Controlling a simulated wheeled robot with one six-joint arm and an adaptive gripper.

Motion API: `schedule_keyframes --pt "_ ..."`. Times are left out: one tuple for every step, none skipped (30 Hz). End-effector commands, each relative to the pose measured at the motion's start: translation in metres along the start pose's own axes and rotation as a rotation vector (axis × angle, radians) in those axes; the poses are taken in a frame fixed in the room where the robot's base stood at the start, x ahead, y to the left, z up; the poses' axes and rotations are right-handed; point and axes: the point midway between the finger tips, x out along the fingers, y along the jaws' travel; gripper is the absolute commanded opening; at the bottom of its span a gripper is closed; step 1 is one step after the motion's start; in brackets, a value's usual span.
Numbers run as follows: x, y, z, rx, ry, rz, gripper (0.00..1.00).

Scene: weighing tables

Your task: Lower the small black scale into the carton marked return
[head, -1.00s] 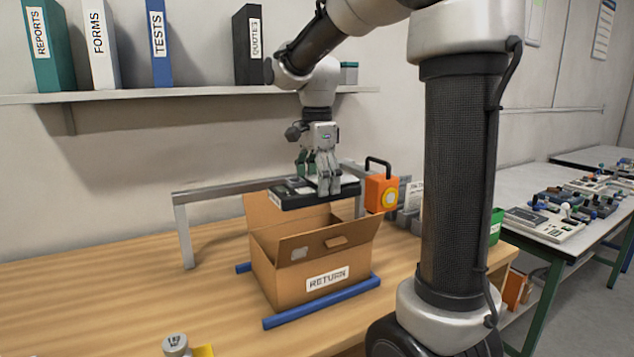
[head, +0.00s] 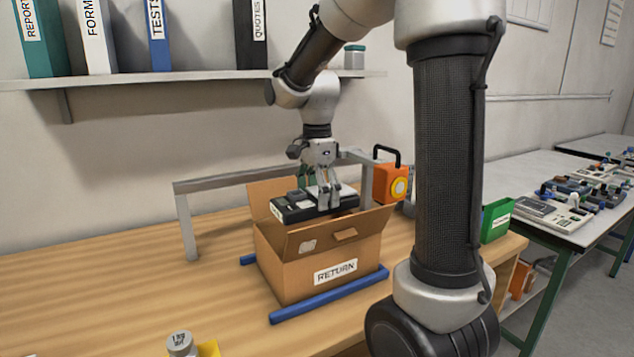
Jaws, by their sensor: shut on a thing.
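The small black scale (head: 292,211) is a flat black body with a lighter top plate, in the head view's middle. My gripper (head: 328,203) points down and is shut on the scale at its right part. The open carton marked RETURN (head: 322,273) stands on the wooden table below, its flaps spread outward. The scale is at the height of the carton's opening, roughly level, between the back and front flaps. The front flap hides part of the inside, so I cannot tell how far below the rim the scale sits.
Blue rails (head: 330,294) lie on the table along the carton's front and back. A grey metal frame (head: 225,184) stands behind it. An orange device with a black handle (head: 390,182) is close on the right. The wooden table (head: 130,275) is clear to the left.

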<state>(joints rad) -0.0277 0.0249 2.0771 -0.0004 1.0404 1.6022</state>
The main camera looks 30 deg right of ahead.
Motion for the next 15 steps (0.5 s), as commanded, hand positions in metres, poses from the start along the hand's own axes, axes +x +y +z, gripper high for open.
schedule_keyframes --pt "0.006 0.000 0.000 0.000 0.000 0.001 0.48" --pt "0.009 0.001 0.000 0.000 0.000 0.002 0.48" --pt "0.014 0.000 0.000 0.000 0.000 0.002 0.48" --pt "0.017 0.000 0.000 0.000 0.000 0.001 0.48" --pt "0.020 0.000 0.000 0.000 0.000 0.001 0.48" --pt "0.024 0.000 0.000 0.000 0.000 0.001 0.48" --pt "0.028 0.000 0.000 0.000 0.000 0.001 0.48" --pt "0.031 0.001 0.000 0.000 0.000 0.002 0.48" --pt "0.035 0.001 0.000 0.000 0.000 0.002 0.48" --pt "0.039 0.000 0.000 0.000 0.000 0.001 0.48" --pt "0.042 0.000 0.000 0.000 0.000 0.001 0.48" --pt "0.046 0.000 0.000 0.000 0.000 0.001 0.48" --pt "0.049 0.000 0.000 0.000 0.000 0.001 0.48" --pt "0.053 0.000 0.000 0.000 0.000 0.002 0.48" --pt "0.057 0.000 0.000 0.000 0.000 0.002 0.48"
